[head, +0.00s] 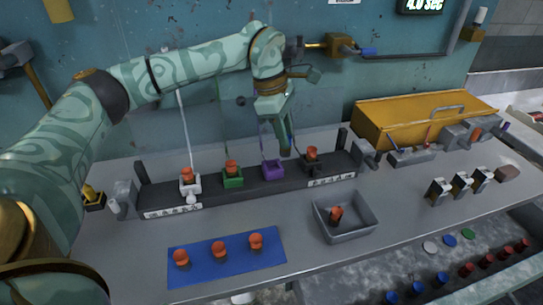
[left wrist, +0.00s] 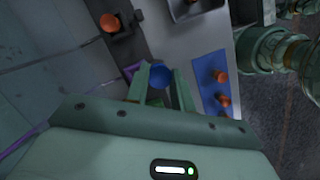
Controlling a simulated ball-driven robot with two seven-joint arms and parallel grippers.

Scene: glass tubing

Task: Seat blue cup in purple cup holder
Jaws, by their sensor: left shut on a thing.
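My left gripper (head: 288,150) points down just above the rack, close to the purple cup holder (head: 273,171). In the left wrist view, its fingers are shut on the round blue cup (left wrist: 160,76). A purple edge of the holder (left wrist: 130,72) shows beside the left finger in the left wrist view. Whether the cup touches the holder cannot be told. My right gripper is not in view.
Orange cups stand in the white (head: 190,186), green (head: 233,181) and black (head: 313,166) holders. A blue mat (head: 230,270) carries three more orange cups. A grey tray (head: 362,226) holds one orange cup. A yellow box (head: 400,120) stands at the back right.

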